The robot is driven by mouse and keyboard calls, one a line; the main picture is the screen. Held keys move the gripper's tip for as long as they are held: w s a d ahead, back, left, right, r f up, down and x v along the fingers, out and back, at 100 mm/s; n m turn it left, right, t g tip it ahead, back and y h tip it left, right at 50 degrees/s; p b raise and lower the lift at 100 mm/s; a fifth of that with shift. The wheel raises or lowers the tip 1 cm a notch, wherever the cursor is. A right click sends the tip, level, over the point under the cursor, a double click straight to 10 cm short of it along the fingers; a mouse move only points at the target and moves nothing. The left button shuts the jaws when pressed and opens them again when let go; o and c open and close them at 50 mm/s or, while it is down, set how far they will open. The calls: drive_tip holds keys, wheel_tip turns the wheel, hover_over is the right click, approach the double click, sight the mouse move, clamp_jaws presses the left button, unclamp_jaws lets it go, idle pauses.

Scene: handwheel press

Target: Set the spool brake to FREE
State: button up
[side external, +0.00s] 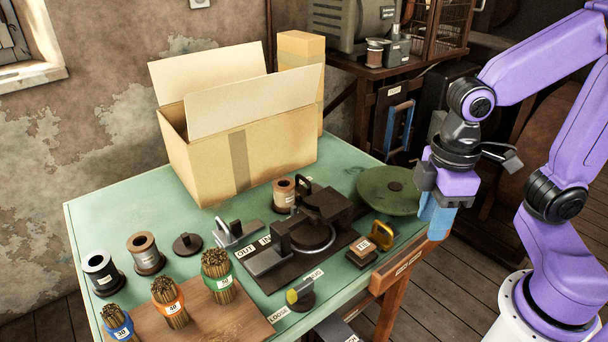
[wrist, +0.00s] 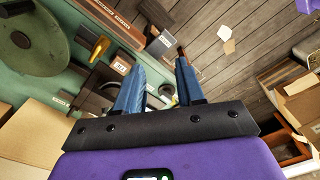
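No label reading FREE is legible, and I cannot tell for sure which part is the spool brake. A small lever with a yellow-green tip (side external: 298,293) stands at the table's front edge, between a LOOSE label (side external: 279,314) and another, partly readable label (side external: 314,274). A dark press-like fixture (side external: 318,215) with a ring stands mid-table, with OUT and IN labels (side external: 255,246) at its left. My gripper (side external: 437,218) is raised off the table's right edge, pointing down, apart from everything. In the wrist view its blue fingers (wrist: 160,72) are spread with nothing between them.
A green round plate (side external: 390,190), a yellow handle (side external: 381,235) and a labelled block (side external: 361,249) lie at the table's right. A large open carton (side external: 240,150) fills the back. Spools (side external: 146,252) and banded stick bundles (side external: 217,275) crowd the left front.

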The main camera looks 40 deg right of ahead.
drive_tip(key=w+a+r+m, duration=0.1)
drive_tip(key=w+a+m, duration=0.1)
drive_tip(key=w, duration=0.5)
drive_tip(key=w+a+r+m, duration=0.2)
drive_tip(key=w, duration=0.4)
drive_tip(key=m+y, duration=0.2)
drive_tip(key=m, duration=0.5)
hover_over(301, 186)
drive_tip(key=s, duration=0.2)
drive_tip(key=d+x, duration=0.1)
drive_tip(key=x, duration=0.4)
drive_tip(key=d+x, duration=0.1)
drive_tip(key=x, duration=0.5)
drive_tip(key=d+x, duration=0.1)
drive_tip(key=x, duration=0.5)
drive_tip(key=shift+w+d+f, duration=0.1)
drive_tip(key=shift+d+f, duration=0.05)
drive_tip(key=shift+f, duration=0.2)
clamp_jaws()
